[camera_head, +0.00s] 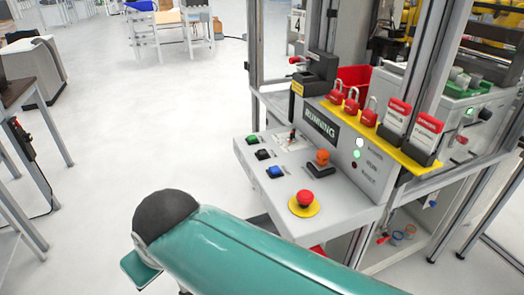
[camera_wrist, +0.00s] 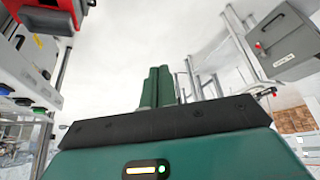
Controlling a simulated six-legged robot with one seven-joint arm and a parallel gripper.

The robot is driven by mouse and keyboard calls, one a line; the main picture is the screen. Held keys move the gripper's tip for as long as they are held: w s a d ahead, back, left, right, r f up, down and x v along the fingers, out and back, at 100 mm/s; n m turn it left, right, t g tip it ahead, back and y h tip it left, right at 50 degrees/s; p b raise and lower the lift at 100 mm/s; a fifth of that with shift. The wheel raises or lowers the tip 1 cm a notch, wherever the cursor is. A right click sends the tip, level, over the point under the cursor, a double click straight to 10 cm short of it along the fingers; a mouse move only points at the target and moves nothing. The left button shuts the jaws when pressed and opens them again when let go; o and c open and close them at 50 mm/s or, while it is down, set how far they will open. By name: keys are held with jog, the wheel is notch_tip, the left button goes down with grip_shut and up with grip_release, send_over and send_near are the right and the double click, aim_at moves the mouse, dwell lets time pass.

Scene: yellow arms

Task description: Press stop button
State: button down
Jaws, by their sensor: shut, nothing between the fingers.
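The stop button, a red mushroom head (camera_head: 305,198) on a round yellow base, sits at the near right of a sloped grey control panel (camera_head: 328,188) in the head view. My teal arm crosses the bottom of that view, in front of the panel's near edge. My gripper (camera_wrist: 158,70) shows in the wrist view as two green fingers close together, shut with nothing held. The fingers point into open space, apart from the panel. Part of a button panel with blue (camera_wrist: 21,102) and green (camera_wrist: 38,110) buttons shows at the left of the wrist view.
Green, black and blue buttons and an orange knob (camera_head: 322,158) share the panel. A "RUNNING" sign (camera_head: 321,124), red padlocks (camera_head: 351,101) and a yellow shelf stand behind it. A dark table (camera_head: 20,90) is at the left. Open floor (camera_head: 130,120) lies between.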

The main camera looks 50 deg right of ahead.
jog(key=w+d+r+m, duration=0.3)
jog(key=w+d, duration=0.4)
jog(key=r+m+t+h, duration=0.1)
jog(key=m+t+h, duration=0.25)
jog(key=m, duration=0.75)
send_over(264, 153)
jog(key=shift+r+g, duration=0.1)
jog(key=shift+g, duration=0.25)
jog(key=shift+f, duration=4.4)
jog(key=shift+f, duration=0.45)
